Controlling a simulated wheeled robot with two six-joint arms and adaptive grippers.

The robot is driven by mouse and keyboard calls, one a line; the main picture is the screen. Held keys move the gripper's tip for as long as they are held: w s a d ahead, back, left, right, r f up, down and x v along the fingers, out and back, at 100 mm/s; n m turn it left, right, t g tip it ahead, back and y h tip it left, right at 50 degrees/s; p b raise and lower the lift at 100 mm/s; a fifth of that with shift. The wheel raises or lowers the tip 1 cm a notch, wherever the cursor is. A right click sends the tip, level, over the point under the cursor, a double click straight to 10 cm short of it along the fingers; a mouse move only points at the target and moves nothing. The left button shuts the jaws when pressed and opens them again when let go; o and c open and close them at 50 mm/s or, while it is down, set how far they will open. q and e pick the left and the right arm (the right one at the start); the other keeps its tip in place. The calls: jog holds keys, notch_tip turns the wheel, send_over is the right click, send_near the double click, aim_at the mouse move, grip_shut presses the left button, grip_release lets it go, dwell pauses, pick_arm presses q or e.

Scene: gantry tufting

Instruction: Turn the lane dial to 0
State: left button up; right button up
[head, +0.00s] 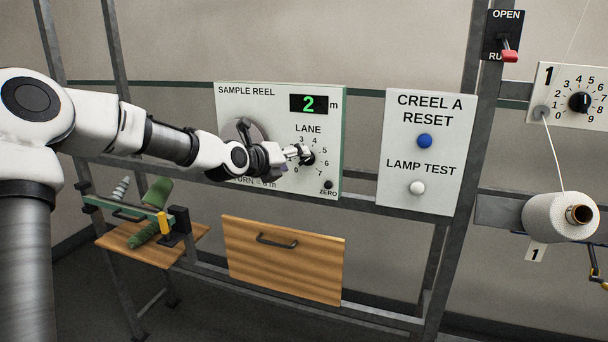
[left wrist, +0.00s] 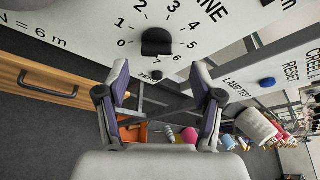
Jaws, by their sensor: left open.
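The lane dial (head: 309,158) is a small black knob on the white SAMPLE REEL panel (head: 335,120), ringed by numbers from 0 to 7. In the head view my left gripper (head: 302,153) is in front of it and hides part of the dial and some numbers. In the left wrist view the black dial (left wrist: 157,42) shows beyond the left gripper (left wrist: 162,78), whose two fingers are open and spread with nothing between them. The fingertips look apart from the knob. I cannot tell which number the dial points to. My right gripper is not in view.
The panel's green display (head: 308,104) reads 2 m. A ZERO button (head: 328,185) sits below the dial. A dark reel crank (head: 243,132) is left of it, partly behind my arm. The CREEL A RESET panel (head: 430,150) stands to the right. A wooden drawer (head: 283,262) is below.

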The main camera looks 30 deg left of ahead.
aim_at(304, 159)
pick_arm(q)
jog(key=p+x, duration=0.1)
jog(key=x, duration=0.1)
jog(key=p+x, duration=0.1)
jog(key=x, duration=0.1)
jog(key=p+x, duration=0.1)
jog(key=x, duration=0.1)
jog(key=shift+s+a+f+p, duration=0.1)
jog(key=shift+a+f+p, duration=0.05)
jog(key=shift+a+p, duration=0.2)
jog(key=shift+s+d, duration=0.2)
jog(key=shift+s, duration=0.05)
jog(key=shift+d+r, duration=0.1)
jog(key=shift+r, duration=0.15)
jog(key=c, duration=0.6)
jog(key=shift+s, duration=0.1)
jog(key=c, duration=0.5)
jog(key=shift+c, duration=0.2)
